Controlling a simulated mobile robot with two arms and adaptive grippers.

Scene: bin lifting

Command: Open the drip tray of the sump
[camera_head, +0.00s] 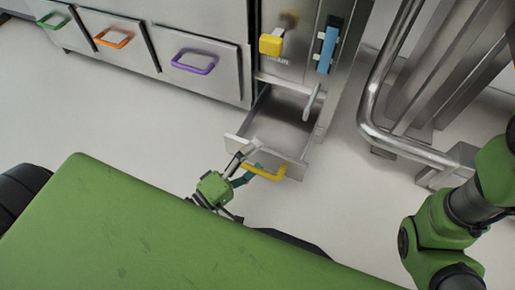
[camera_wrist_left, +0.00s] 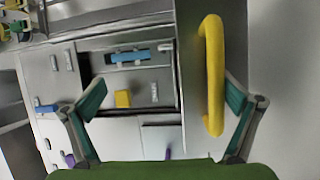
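The drip tray (camera_head: 275,130) is a steel drawer at the foot of the sump cabinet. It stands pulled out, with its inside showing in the head view. A yellow bar handle (camera_head: 268,173) is on its front, and it also shows in the left wrist view (camera_wrist_left: 213,75). My left gripper (camera_head: 251,162) is at the handle's left end in the head view. In the left wrist view its two fingers (camera_wrist_left: 165,90) are spread wide. The handle lies between them, close to the right finger; contact cannot be told. My right gripper is out of view.
Drawers with green, orange and purple (camera_head: 195,62) handles line the cabinet on the left. A yellow knob (camera_head: 271,44), a blue handle (camera_head: 327,50) and a grey lever (camera_head: 312,102) sit above the tray. A bent steel pipe (camera_head: 370,110) stands right. Floor before the tray is clear.

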